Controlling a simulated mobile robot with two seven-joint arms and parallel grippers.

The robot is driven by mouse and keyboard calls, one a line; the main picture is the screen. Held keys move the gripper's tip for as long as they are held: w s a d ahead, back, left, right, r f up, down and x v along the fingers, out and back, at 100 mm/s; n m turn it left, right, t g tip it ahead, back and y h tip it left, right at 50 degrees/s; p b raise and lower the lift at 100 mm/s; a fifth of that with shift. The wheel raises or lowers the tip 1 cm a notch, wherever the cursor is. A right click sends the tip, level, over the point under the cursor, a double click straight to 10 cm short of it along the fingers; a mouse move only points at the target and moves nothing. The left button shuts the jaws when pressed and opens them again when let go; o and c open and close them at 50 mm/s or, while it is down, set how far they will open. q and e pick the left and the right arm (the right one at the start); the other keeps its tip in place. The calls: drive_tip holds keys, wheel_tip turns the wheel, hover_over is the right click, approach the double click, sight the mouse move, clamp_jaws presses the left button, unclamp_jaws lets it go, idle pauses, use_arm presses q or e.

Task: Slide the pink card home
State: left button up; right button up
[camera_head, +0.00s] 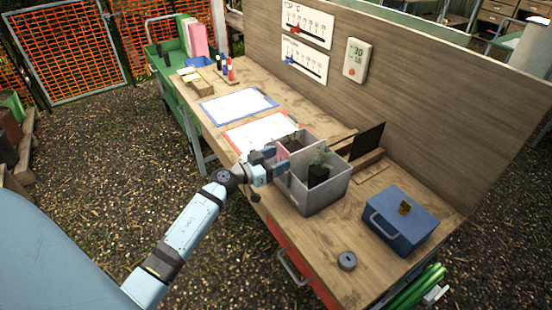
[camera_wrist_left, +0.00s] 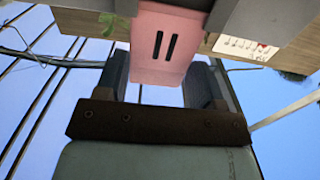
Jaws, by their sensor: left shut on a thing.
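My left gripper (camera_head: 276,162) is shut on the pink card (camera_head: 283,154) at the near-left wall of the grey bin (camera_head: 318,203). In the left wrist view the card (camera_wrist_left: 160,50), with two black bars on it, stands between the fingers of the gripper (camera_wrist_left: 158,88). There the card's far end lies between grey parts of the bin (camera_wrist_left: 262,18). How deep the card sits is hidden. A small plant in a dark pot (camera_head: 318,174) stands in the bin's right compartment. My right gripper is not in view.
On the bench are a blue box (camera_head: 400,222) with a brass-coloured piece on top, a grey ring (camera_head: 347,261), a red-edged sheet (camera_head: 262,132) and a blue-edged sheet (camera_head: 238,107). A dark upright panel (camera_head: 367,145) stands behind the bin. The bench's back board (camera_head: 420,130) bounds the far side.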

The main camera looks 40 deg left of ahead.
use_arm(q)
wheel_tip(320, 180, down, 2)
drive_tip(key=shift+f+b, duration=0.1)
drive_tip(key=shift+b, duration=0.3)
drive_tip(key=o, duration=1)
drive_tip(key=shift+c, duration=0.2)
drive_tip(key=v, duration=1.4)
drive_tip(key=shift+b, duration=0.4)
